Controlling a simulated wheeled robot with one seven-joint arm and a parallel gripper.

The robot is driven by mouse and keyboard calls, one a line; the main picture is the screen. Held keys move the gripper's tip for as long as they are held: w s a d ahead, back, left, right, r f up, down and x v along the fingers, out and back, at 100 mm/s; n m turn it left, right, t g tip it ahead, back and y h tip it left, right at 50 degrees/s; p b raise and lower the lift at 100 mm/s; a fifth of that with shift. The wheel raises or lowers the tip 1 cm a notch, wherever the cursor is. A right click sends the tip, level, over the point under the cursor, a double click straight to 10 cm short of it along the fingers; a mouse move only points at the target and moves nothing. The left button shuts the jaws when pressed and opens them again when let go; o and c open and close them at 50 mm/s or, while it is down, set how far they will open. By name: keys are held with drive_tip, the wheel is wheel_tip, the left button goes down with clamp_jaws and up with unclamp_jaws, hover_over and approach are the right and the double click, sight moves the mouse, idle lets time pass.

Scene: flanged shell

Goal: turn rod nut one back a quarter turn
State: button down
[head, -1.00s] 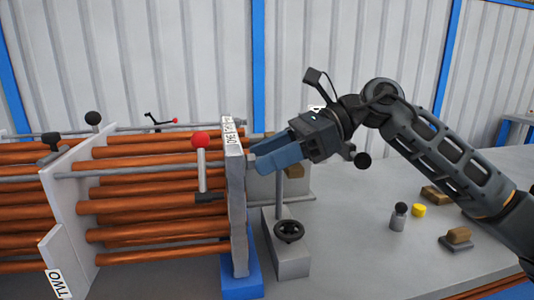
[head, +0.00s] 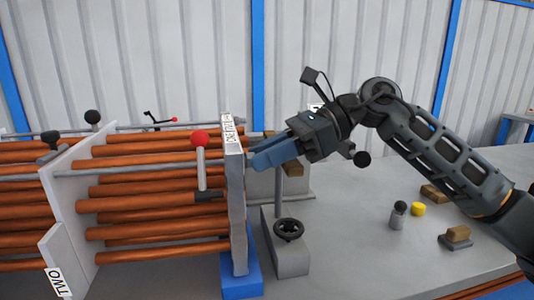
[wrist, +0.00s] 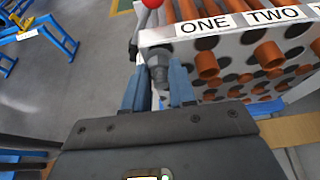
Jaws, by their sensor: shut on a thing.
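Rod nut one, a grey nut (wrist: 158,66) on a rod end, sits at the corner of the pale flange plate (wrist: 160,38), near the label ONE (wrist: 203,25). My gripper (wrist: 159,88) has its blue fingers on either side of the nut, shut on it. In the head view my gripper (head: 252,160) reaches in from the right to the plate's outer face, and the nut is hidden behind the fingers. The plate (head: 237,205) stands upright on a blue foot.
Copper tubes (head: 140,205) run left from the plate to a second white plate (head: 62,190). A red-knobbed lever (head: 200,140) stands left of the plate. A grey block with a black handwheel (head: 288,229) stands below my gripper. Small blocks and a yellow piece (head: 417,209) lie to the right.

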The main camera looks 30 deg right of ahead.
drive_tip(key=shift+f+b, duration=0.1)
drive_tip(key=shift+b, duration=0.25)
drive_tip(key=shift+s+a+f+n+t+y+b, duration=0.15)
drive_tip(key=shift+n+t+b, duration=1.1)
drive_tip(key=shift+n+b, duration=2.1)
drive_tip(key=shift+s+a+f+n+t+y+b, duration=0.15)
drive_tip(key=shift+n+t+b, duration=1.1)
drive_tip(key=shift+b, duration=4.1)
drive_tip(key=shift+s+n+t+y+b, duration=0.2)
drive_tip(key=shift+n+t+b, duration=1)
drive_tip(key=shift+n+b, duration=2.2)
drive_tip(key=shift+m+b, duration=0.8)
drive_tip(key=shift+b, duration=0.15)
drive_tip(key=c, duration=0.9)
unclamp_jaws()
drive_tip(key=shift+w+d, duration=0.1)
